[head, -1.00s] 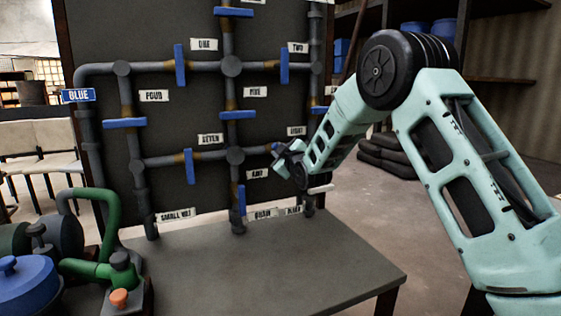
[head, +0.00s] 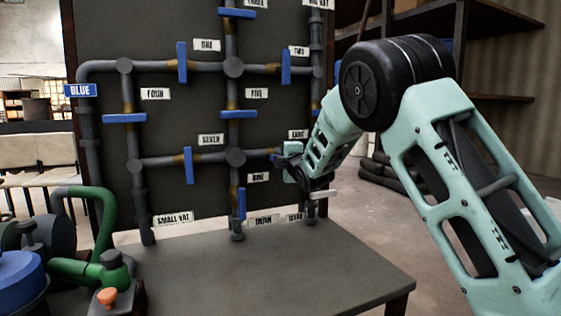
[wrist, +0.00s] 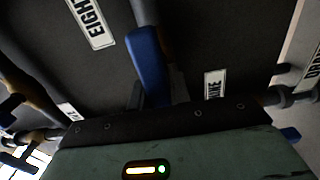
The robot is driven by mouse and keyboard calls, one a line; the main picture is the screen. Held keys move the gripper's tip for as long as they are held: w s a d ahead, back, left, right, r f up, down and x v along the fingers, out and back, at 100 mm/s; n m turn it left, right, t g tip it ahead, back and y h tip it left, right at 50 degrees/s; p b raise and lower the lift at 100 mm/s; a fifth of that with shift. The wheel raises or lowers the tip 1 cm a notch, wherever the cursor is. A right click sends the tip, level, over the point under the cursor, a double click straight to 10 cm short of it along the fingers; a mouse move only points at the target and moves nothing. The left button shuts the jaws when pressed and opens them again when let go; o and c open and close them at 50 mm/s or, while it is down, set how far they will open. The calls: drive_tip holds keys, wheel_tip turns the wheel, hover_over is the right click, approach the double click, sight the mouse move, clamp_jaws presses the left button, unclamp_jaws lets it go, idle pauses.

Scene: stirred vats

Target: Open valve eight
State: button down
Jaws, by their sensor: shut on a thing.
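The blue handle of valve eight (wrist: 148,62) fills the top middle of the wrist view, beside the EIGHT label (wrist: 90,18). It appears to lie roughly along the brown-stained pipe behind it. My gripper (wrist: 156,97) is shut on this handle, with its dark fingers on either side. In the head view my gripper (head: 291,158) is at the right end of the lower pipe row, just under the EIGHT label (head: 298,134). It hides most of the handle there.
A dark panel carries grey pipes with other blue handles, such as the one by SEVEN (head: 189,168) and the one by NINE (head: 242,203). A green pump (head: 112,270) stands at the left.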

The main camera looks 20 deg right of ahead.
drive_tip(key=shift+f+n, duration=0.1)
drive_tip(key=shift+n, duration=0.2)
drive_tip(key=c, duration=1.3)
unclamp_jaws()
drive_tip(key=s, duration=1.7)
drive_tip(key=shift+s, duration=0.25)
